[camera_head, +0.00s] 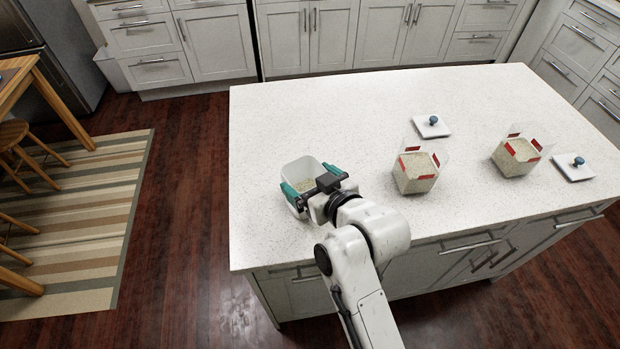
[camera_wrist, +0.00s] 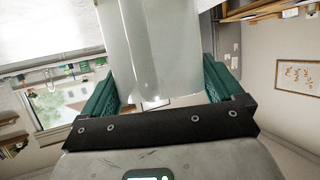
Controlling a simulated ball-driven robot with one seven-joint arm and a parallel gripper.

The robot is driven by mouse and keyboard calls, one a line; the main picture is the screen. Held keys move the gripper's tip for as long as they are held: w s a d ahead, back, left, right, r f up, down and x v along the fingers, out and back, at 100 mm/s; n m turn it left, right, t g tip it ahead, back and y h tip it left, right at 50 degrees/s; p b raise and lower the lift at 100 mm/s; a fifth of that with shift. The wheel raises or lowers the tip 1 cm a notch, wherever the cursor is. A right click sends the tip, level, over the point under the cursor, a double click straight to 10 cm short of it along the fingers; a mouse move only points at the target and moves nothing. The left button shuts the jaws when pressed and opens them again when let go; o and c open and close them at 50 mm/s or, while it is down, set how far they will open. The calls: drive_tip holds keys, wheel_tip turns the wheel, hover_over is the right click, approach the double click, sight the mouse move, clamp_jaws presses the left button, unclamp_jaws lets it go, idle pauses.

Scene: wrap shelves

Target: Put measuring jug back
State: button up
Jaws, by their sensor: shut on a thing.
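The jug also fills the upper middle of the wrist view (camera_wrist: 160,45), between the two teal fingers of my gripper (camera_wrist: 165,92). The jug looks upright in the head view. I cannot tell whether its base touches the counter, as my gripper covers its lower near side.
Two clear containers of pale grain with red clips, one near the middle (camera_head: 415,173) and one at the right (camera_head: 516,157), stand open on the white island (camera_head: 330,100). The island's back left is clear.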

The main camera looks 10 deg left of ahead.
drive_tip(key=shift+f, duration=0.15)
drive_tip(key=o, duration=1.6)
drive_tip(key=shift+s+r, duration=0.1)
drive_tip(key=shift+r, duration=0.1)
drive_tip(key=b+v, duration=0.1)
drive_tip(key=v, duration=1.1)
